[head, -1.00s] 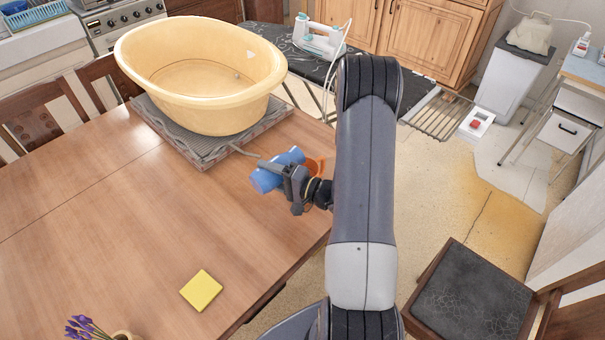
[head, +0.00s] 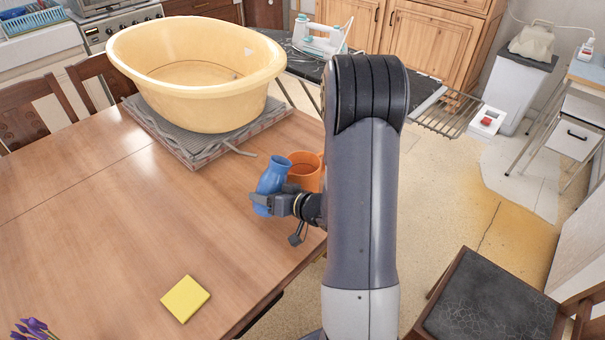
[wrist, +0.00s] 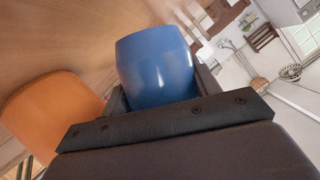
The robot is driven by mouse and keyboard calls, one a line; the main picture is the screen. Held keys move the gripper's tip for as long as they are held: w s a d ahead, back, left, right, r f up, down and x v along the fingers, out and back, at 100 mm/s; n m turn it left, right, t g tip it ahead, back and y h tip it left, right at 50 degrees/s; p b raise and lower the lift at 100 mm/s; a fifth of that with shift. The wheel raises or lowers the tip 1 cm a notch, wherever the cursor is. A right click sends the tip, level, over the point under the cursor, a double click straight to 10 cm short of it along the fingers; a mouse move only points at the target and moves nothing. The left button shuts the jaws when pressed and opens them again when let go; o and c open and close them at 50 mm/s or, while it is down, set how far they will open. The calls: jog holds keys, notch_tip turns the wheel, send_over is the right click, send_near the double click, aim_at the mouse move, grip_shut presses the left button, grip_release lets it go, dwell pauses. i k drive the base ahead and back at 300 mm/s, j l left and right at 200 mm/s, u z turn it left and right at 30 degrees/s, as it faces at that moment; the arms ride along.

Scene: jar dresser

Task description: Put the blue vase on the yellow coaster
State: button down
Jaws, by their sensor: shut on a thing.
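The blue vase (head: 273,177) is held in my gripper (head: 264,202) near the right edge of the wooden table in the head view. It stands nearly upright with a slight tilt, its mouth upward. In the wrist view the blue vase (wrist: 156,68) sits between the two fingers of my gripper (wrist: 155,100), which is shut on it. I cannot tell whether its base touches the table. The yellow coaster (head: 185,299) lies flat and bare on the table, nearer the front and left of the vase.
An orange mug (head: 305,172) stands just right of the vase and shows in the wrist view (wrist: 48,118). Purple flowers (head: 35,328) are at the front left. Table between vase and coaster is clear.

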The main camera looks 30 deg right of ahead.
aim_at(184, 297)
jog(key=k+j, duration=0.2)
jog(key=j, duration=0.15)
jog(key=k+j, duration=0.2)
jog(key=j, duration=0.15)
jog(key=k+j, duration=0.2)
jog(key=j, duration=0.15)
jog(key=u, duration=0.05)
